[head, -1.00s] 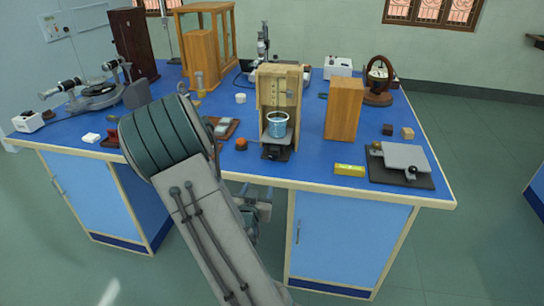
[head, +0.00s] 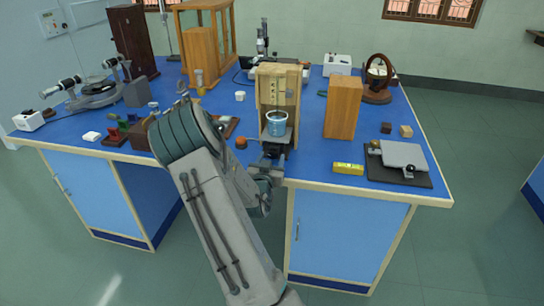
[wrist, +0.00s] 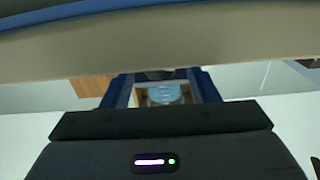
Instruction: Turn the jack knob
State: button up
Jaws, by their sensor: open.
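The jack (head: 278,141) stands near the front edge of the blue bench, under a glass beaker of blue liquid (head: 277,124) and in front of an upright wooden stand (head: 291,80). My gripper (head: 271,162) is at the front of the jack, low over the bench edge. Its body hides much of the jack's front, and I cannot make out the knob in the head view. In the wrist view my gripper (wrist: 161,88) has its two blue fingers apart. A small dark rounded part shows between their tips. I cannot tell whether the fingers touch it.
A wooden block (head: 343,107) stands right of the jack. A yellow level (head: 348,169) and a dark plate with a grey platform (head: 404,155) lie further right. A small orange-brown object (head: 241,142) sits left of the jack. The bench's front edge (head: 330,187) runs below my gripper.

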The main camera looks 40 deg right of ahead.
jog(key=shift+w+d, duration=0.4)
jog(key=shift+d, duration=0.1)
jog(key=c, duration=1)
jog(key=shift+f+n+b, duration=0.1)
jog(key=shift+n+b, duration=0.3)
jog(key=shift+b, duration=0.05)
jog(key=shift+n, duration=0.4)
jog(key=o, duration=1)
